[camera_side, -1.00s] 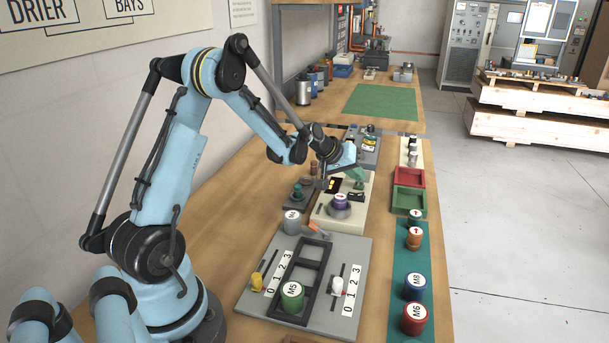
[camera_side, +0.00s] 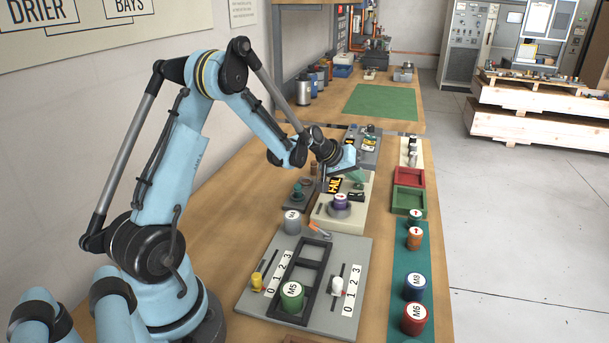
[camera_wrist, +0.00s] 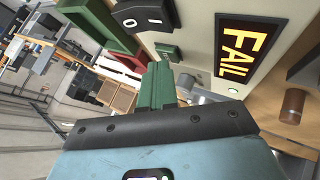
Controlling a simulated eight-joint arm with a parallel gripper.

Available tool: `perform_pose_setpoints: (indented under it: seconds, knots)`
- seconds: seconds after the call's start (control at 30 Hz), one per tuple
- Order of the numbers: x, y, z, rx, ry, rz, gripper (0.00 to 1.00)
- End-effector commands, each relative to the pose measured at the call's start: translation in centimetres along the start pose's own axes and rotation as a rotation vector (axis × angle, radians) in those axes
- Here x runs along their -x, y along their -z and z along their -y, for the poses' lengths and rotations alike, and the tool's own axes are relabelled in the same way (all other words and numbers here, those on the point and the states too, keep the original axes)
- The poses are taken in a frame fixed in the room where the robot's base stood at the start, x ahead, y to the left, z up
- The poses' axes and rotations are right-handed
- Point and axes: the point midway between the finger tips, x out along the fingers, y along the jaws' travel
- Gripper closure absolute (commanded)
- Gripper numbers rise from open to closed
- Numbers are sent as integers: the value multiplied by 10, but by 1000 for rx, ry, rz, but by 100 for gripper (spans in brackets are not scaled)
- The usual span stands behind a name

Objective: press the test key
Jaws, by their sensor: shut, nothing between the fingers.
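The tester is a cream box (camera_side: 329,214) in the middle of the bench. It also shows in the wrist view (camera_wrist: 205,22), where its dark display (camera_wrist: 237,53) is lit with FAIL in yellow letters. A small green key (camera_wrist: 167,51) is on the tester face, just beyond my fingertips; I cannot tell whether they touch it. A purple-topped module (camera_side: 341,201) stands in the grey round socket on the tester. My gripper (camera_side: 357,179) is shut and empty, low over the tester's far right part. Its green fingers (camera_wrist: 160,78) are together in the wrist view.
A black 0/1 rocker switch (camera_wrist: 141,19) sits near the green key. A red tray (camera_side: 409,178) and a green tray (camera_side: 408,200) lie right of the tester. A grey slider board (camera_side: 258,306) with module M5 (camera_side: 292,296) is in front. Several modules stand on the green strip (camera_side: 401,272).

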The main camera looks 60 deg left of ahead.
Motion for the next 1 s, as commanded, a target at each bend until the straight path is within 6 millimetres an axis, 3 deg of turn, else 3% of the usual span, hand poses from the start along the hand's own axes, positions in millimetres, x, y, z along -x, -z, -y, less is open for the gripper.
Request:
perform_pose_setpoints:
  seconds: [0.77, 1.0]
  knots:
    - [13, 9, -10, 0, 0, 0, 100]
    - [28, 20, -20, 0, 0, 0, 100]
